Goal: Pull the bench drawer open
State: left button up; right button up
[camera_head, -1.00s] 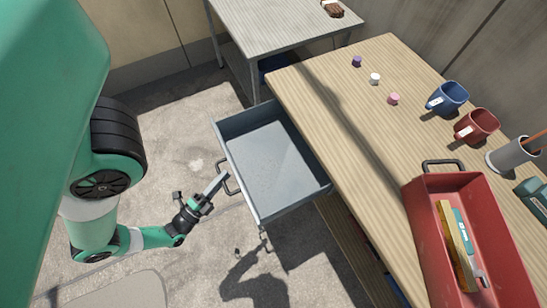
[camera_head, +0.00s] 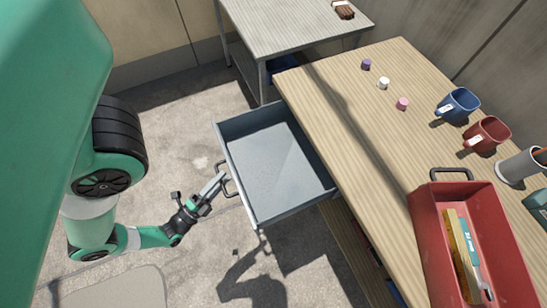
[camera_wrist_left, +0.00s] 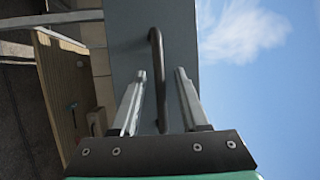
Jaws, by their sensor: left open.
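The grey bench drawer (camera_head: 272,165) stands well out from the left side of the wooden bench (camera_head: 345,110), and its empty interior shows. Its dark bar handle (camera_head: 229,190) is on the drawer front, facing my left arm. My left gripper (camera_head: 220,180) is open at the handle. In the left wrist view the handle (camera_wrist_left: 157,75) passes between the two spread fingers of my left gripper (camera_wrist_left: 160,74), with a gap on the right side; whether the left finger touches it I cannot tell. My right gripper is not in view.
On the bench are a red toolbox (camera_head: 425,235), a blue mug (camera_head: 458,105), a red mug (camera_head: 487,134), a grey cup (camera_head: 519,166) and small caps (camera_head: 384,83). A grey table (camera_head: 285,25) stands behind. The floor left of the drawer is clear.

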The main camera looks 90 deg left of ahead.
pick_arm(q)
jog(key=b+v, duration=0.2)
jog(key=v, duration=0.9)
jog(key=shift+s+d+b, duration=0.25)
jog(key=shift+b, duration=0.05)
jog(key=shift+f, duration=0.1)
